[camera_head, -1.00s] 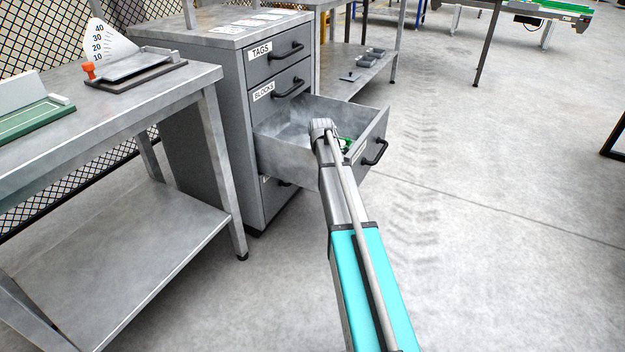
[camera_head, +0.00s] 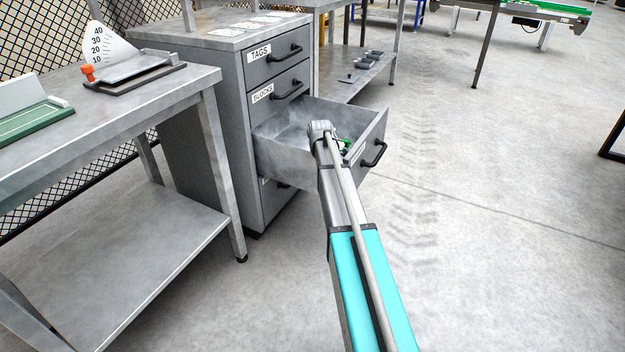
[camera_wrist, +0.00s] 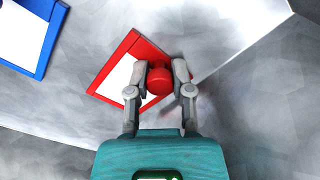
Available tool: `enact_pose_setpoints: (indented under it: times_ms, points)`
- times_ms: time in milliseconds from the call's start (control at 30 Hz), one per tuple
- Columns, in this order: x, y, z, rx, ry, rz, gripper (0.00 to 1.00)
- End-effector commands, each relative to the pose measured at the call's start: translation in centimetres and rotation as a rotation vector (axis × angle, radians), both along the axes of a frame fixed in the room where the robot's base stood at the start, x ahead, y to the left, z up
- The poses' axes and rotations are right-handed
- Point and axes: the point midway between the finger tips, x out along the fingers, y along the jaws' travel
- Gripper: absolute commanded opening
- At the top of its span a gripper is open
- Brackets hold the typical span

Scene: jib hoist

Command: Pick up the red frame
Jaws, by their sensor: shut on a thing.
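The red frame (camera_wrist: 108,72) shows in the wrist view, with a white panel inside a red border and a round red knob (camera_wrist: 160,80). It lies tilted on the grey metal floor of the open drawer. My gripper (camera_wrist: 166,75) is shut on the red knob, one finger on each side. In the head view, my gripper reaches down into the open drawer (camera_head: 283,155); the red frame cannot be made out there, hidden behind my arm and the drawer front.
A blue frame (camera_wrist: 48,45) with a white panel lies to the left in the drawer. The drawer belongs to a grey cabinet (camera_head: 205,90) labelled TAGS and BLOCKS above. A metal table (camera_head: 120,120) stands left of it. Open floor (camera_head: 500,220) lies to the right.

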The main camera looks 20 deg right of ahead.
Motion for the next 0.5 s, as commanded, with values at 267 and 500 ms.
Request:
enact_pose_setpoints:
  times_ms: [267, 500]
  points:
    - [0.0, 0.0, 0.3, 0.0, 0.0, 0.0, 0.0]
    - [0.0, 0.0, 1.4, 0.0, 0.0, 0.0, 0.0]
